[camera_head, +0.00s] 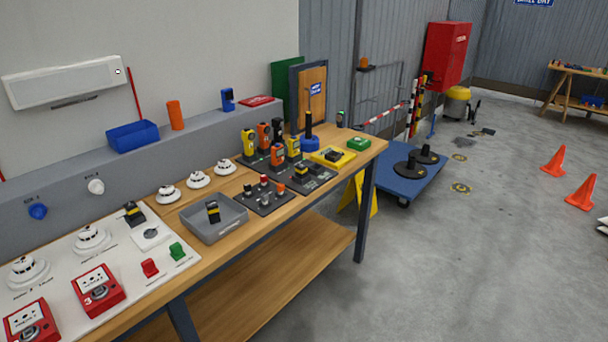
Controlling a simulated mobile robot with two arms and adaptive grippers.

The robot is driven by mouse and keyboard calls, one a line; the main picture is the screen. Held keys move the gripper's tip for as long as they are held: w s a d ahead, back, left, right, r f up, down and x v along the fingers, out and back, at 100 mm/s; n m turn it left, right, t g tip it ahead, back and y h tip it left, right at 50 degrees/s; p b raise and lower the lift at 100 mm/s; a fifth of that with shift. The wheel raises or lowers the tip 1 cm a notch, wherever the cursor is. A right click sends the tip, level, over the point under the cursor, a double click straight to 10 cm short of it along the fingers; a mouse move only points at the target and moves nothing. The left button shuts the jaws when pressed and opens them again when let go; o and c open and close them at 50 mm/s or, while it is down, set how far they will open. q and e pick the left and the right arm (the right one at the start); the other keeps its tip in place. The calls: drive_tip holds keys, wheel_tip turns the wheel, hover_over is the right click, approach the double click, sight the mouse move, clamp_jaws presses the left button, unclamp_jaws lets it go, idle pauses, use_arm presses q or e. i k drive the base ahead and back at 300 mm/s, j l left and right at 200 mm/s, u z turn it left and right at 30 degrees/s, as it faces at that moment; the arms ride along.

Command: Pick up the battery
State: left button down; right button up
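A small black block with a yellow band (213,212), which looks like a battery, stands in a grey tray (232,222) on the wooden workbench. A similar dark block with a yellow band (134,213) is on the white board to its left. Another small dark item (333,155) rests on a yellow case (343,160) farther along the bench. I cannot tell from this view which one is the task's battery. Neither of my grippers is in view.
Alarm units such as a red call point (97,290) crowd the white board (125,240). Dark charger panels (263,203) with several radios and small parts lie right of the tray. A blue trolley (400,185) stands beyond the bench.

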sight(212, 208)
drive_tip(key=i+l+u, duration=0.4)
drive_tip(key=l, duration=0.3)
drive_tip(key=i+l+u, duration=0.2)
drive_tip(key=i+l, duration=0.15)
